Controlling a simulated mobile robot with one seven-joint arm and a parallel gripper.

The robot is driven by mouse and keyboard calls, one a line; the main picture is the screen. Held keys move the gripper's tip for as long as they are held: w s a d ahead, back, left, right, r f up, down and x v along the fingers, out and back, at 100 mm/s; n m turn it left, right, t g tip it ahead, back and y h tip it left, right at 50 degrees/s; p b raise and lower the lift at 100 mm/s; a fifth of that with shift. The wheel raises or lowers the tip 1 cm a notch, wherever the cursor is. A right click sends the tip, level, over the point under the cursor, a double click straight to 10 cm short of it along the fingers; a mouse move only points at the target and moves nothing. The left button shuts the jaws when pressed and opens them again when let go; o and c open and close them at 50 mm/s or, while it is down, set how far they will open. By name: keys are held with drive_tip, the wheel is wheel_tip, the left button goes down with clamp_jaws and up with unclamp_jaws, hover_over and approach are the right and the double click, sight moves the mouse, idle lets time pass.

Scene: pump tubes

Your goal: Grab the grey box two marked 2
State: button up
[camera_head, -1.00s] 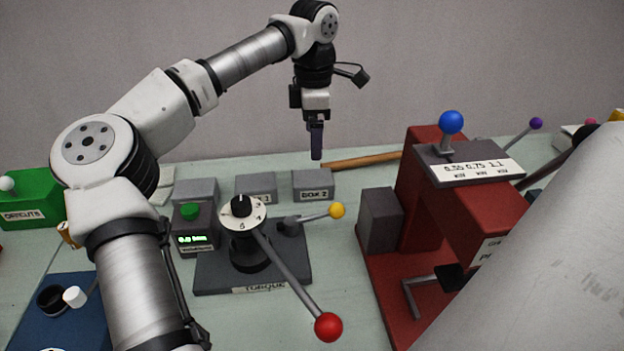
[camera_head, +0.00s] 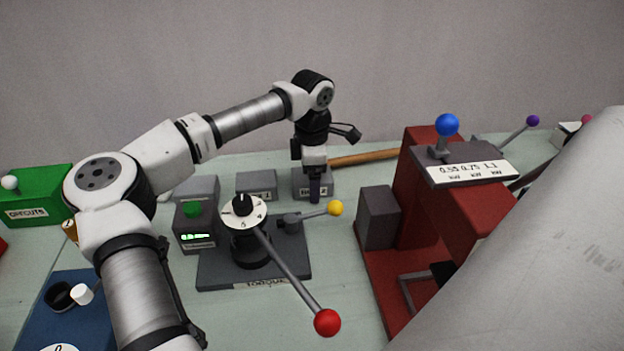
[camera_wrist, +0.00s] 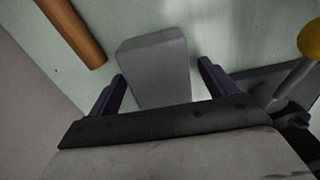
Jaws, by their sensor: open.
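The grey box two (camera_head: 327,182) stands at the back of the table, right of a similar grey box (camera_head: 257,184). Its label is mostly hidden behind my gripper in the head view. My gripper (camera_head: 315,196) points down at it. In the wrist view the grey box (camera_wrist: 155,65) lies between the two dark purple fingers of my gripper (camera_wrist: 165,90), which are open with a gap on each side.
A wooden rod (camera_head: 366,158) lies behind the box. The torque device (camera_head: 252,270) with its yellow-knobbed lever (camera_head: 335,208) stands close in front. A red press (camera_head: 420,190) is to the right.

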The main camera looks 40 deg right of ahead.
drive_tip(key=c, duration=1.2)
drive_tip(key=shift+r, duration=0.1)
